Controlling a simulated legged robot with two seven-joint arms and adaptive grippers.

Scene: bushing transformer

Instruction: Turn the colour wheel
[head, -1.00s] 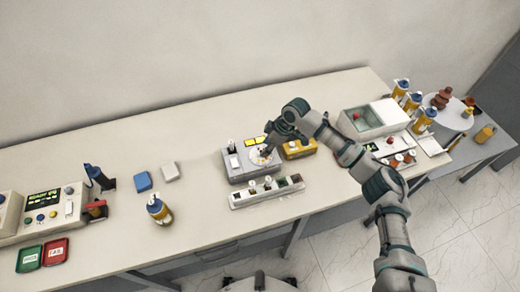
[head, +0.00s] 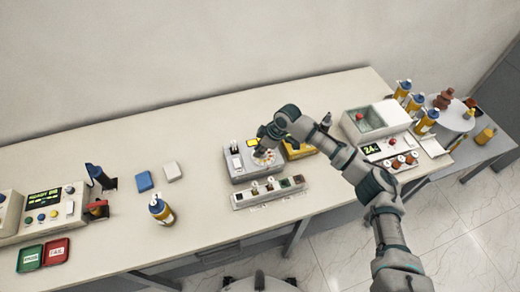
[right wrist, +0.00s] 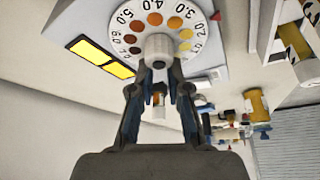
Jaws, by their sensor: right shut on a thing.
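The colour wheel (right wrist: 124,34) is a white numbered disc with coloured dots, seen large in the right wrist view. It sits on a grey comparator box (head: 238,174) on the bench in the head view, where my arm partly covers it. A white round knob (right wrist: 158,48) stands out from the wheel's middle. My right gripper (right wrist: 160,72) is shut on this knob, one finger on each side. In the head view my right gripper (head: 264,154) points down at the wheel. My left gripper is not in view.
Two yellow windows (right wrist: 100,58) are beside the wheel. A rack of samples (head: 268,191) lies in front of the box, and a yellow case (head: 298,151) stands to its right. The bench's left back is clear.

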